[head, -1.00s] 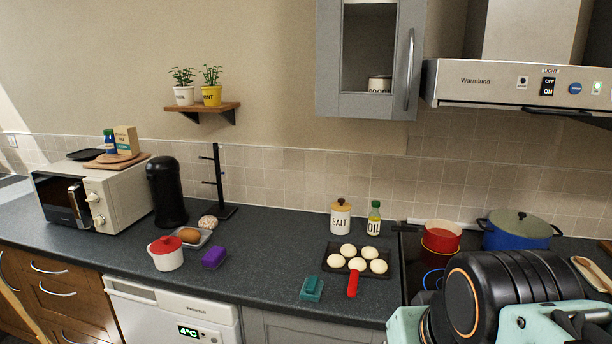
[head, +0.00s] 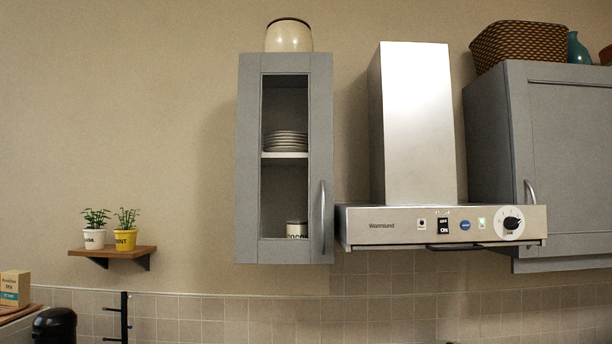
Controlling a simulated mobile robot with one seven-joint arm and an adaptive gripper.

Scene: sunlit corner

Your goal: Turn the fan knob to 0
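The fan knob (head: 511,223) is a black dial on a round white plate at the right end of the range hood's front panel (head: 380,226) in the head view. Its markings are too small to read, so I cannot tell its setting. Left of it on the panel are a green-lit indicator, a blue round button, a black OFF/ON light switch (head: 443,226) and a small dark control. My gripper is not in view, and nothing covers the knob.
A grey glass-door cabinet (head: 285,160) hangs left of the hood, with its handle close to the hood's edge. Another grey cabinet (head: 560,150) hangs right, behind the hood's end. A thin dark bar (head: 467,246) runs under the panel. The space before the hood looks clear.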

